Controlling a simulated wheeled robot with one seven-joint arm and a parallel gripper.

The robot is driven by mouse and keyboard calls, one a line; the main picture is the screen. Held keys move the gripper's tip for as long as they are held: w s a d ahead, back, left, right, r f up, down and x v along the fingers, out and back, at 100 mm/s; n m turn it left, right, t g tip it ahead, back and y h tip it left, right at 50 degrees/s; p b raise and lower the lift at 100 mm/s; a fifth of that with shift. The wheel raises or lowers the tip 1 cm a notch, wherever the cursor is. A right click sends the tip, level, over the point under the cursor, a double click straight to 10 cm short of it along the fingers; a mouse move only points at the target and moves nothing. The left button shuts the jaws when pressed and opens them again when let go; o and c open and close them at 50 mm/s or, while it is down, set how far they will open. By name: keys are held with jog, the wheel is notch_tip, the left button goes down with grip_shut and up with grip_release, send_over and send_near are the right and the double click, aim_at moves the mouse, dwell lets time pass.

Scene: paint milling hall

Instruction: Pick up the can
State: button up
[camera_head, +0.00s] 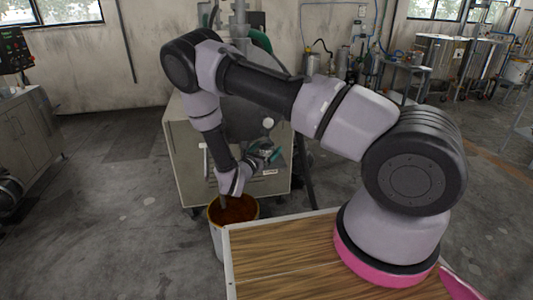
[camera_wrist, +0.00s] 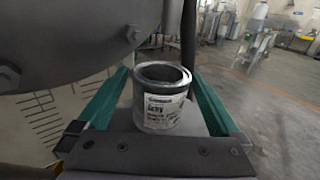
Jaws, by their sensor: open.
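The can (camera_wrist: 165,112) is a small grey metal tin with a pale printed label, upright in the wrist view. My gripper (camera_wrist: 160,76) is open, with one teal finger on each side of the can. The can is between the fingers, with a visible gap on the left side; I cannot tell whether the right finger touches it. In the head view my gripper (camera_head: 264,158) is in front of a beige machine, and I cannot make out the can there.
The beige machine (camera_head: 182,160) has a dark rounded body, which looms close at the upper left in the wrist view. A bucket (camera_head: 216,240) with brown contents stands below my wrist. A wooden-topped surface (camera_head: 275,262) is in front. Open floor lies to the left.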

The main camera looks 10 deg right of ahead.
grip_shut()
jog(key=shift+r, duration=0.2)
